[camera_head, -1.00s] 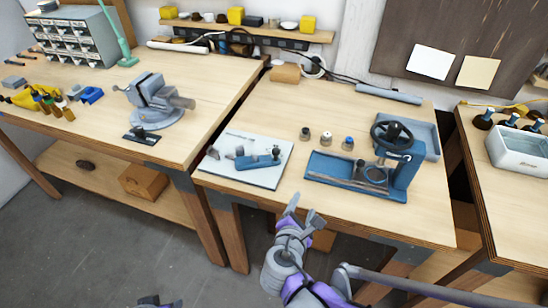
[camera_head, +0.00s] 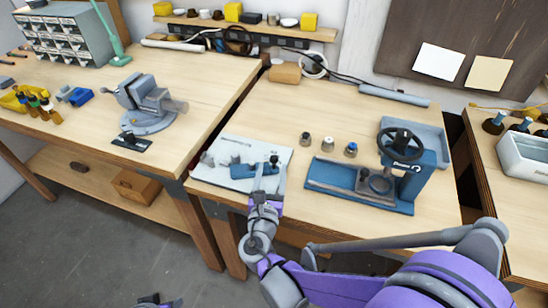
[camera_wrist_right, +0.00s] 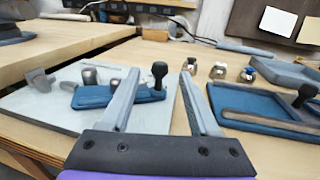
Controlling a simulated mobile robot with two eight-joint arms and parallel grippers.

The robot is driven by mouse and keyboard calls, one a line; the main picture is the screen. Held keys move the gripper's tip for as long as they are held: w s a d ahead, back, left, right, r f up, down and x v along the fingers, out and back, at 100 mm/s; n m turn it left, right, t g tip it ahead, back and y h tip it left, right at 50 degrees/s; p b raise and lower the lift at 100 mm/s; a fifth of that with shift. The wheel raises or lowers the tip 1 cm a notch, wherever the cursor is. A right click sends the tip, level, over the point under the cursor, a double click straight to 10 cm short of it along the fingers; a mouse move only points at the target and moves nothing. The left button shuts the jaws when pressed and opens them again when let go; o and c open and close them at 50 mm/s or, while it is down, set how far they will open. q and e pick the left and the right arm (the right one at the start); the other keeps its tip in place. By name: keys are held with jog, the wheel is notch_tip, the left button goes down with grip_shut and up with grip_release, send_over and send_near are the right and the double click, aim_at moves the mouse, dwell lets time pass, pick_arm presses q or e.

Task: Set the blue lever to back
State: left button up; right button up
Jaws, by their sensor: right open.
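A blue bar-shaped lever (camera_head: 243,168) with an upright black knob (camera_head: 274,161) at its right end is on a pale plate (camera_head: 225,181) on the middle bench. In the wrist view the lever (camera_wrist_right: 92,98) lies mostly left of the fingers, and the knob (camera_wrist_right: 159,72) shows between the two fingertips. My right gripper (camera_head: 270,178) is open at the front right of the plate, its fingers pointing toward the knob. I cannot tell whether they touch it. A small part of my left gripper (camera_head: 155,302) shows at the bottom edge.
Grey posts stand on the plate around the lever. Three small knobs with black, white and blue tops (camera_head: 351,149) stand behind to the right. A blue press with a black handwheel (camera_head: 400,145) stands right. A vise (camera_head: 146,102) is on the left bench.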

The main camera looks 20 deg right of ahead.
aim_at(273, 163)
jog(key=x, duration=0.5)
grip_shut()
dwell(1.4)
